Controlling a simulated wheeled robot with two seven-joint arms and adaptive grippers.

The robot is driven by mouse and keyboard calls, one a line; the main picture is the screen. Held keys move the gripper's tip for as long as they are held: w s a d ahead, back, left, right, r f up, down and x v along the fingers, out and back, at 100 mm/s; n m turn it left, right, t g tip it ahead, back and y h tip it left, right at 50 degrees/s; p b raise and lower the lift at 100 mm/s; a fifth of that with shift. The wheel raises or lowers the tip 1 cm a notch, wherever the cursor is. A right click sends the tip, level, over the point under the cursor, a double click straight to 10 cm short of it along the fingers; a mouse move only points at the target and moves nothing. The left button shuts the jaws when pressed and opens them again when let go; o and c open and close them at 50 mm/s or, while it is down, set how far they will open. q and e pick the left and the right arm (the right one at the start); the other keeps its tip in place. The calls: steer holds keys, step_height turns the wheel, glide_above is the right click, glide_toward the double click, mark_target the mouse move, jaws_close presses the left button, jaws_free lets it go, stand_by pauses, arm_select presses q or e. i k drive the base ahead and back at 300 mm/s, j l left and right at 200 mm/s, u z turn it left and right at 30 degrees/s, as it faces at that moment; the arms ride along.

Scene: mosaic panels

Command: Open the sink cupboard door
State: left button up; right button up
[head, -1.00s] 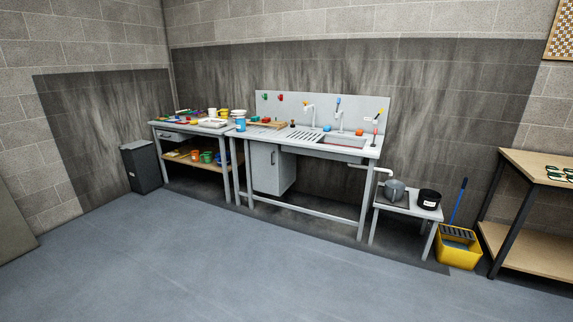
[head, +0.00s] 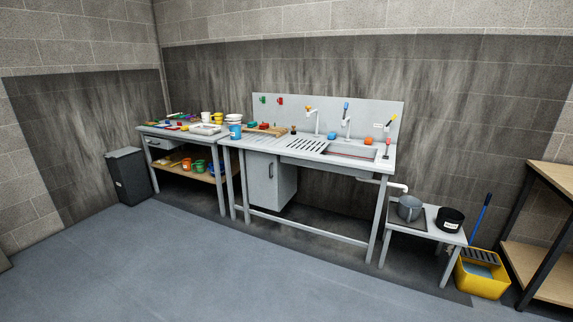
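The sink cupboard (head: 283,186) is a grey box under the left part of the sink bench (head: 300,152). Its door (head: 262,184) faces front and looks shut, with a dark vertical handle (head: 271,170) near the door's upper right. The sink basin (head: 350,152) lies in the right part of the bench top. Neither of my grippers shows in the head view, and the cupboard is some way off across the floor.
Blue-grey floor in front of the bench is clear. A side table (head: 180,134) and a dark bin (head: 130,178) stand left. A low stand (head: 428,226) with pots, a yellow mop bucket (head: 482,276) and a wooden-topped bench (head: 552,178) stand right.

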mark_target(263, 167)
steer(key=i, duration=1.75)
steer(key=i+z, duration=0.2)
steer(key=i, duration=0.25)
steer(key=i+j+z, duration=0.25)
steer(key=i, duration=0.2)
steer(key=i+j+z, duration=0.2)
steer(key=i, duration=0.25)
